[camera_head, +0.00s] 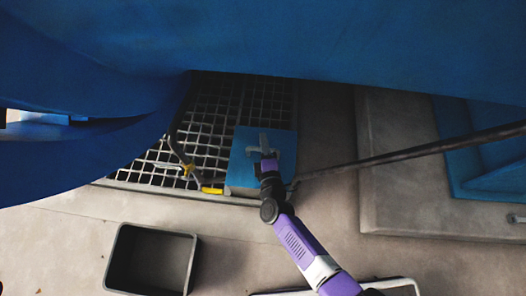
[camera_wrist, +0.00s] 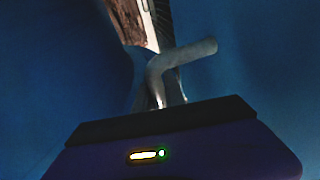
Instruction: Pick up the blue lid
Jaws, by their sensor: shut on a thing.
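The blue lid (camera_head: 240,170) is a flat square panel with a grey handle (camera_head: 264,143) on it, at the edge of a floor grating in the head view. My gripper (camera_head: 264,158) is at the lid's middle, shut on the handle. In the wrist view the bent grey handle (camera_wrist: 185,55) rises just beyond my gripper (camera_wrist: 165,102), with blue surface (camera_wrist: 60,70) around it. The fingertips are dark and partly hidden in both views. I cannot tell whether the lid is raised off what lies under it.
Large blue curved bodies (camera_head: 290,40) fill the top of the head view. A metal grating (camera_head: 215,125) lies left of the lid, with a yellow-handled hose (camera_head: 187,168). A dark open bin (camera_head: 192,262) stands lower left. A dark bar (camera_head: 400,155) runs right toward a concrete block (camera_head: 390,205).

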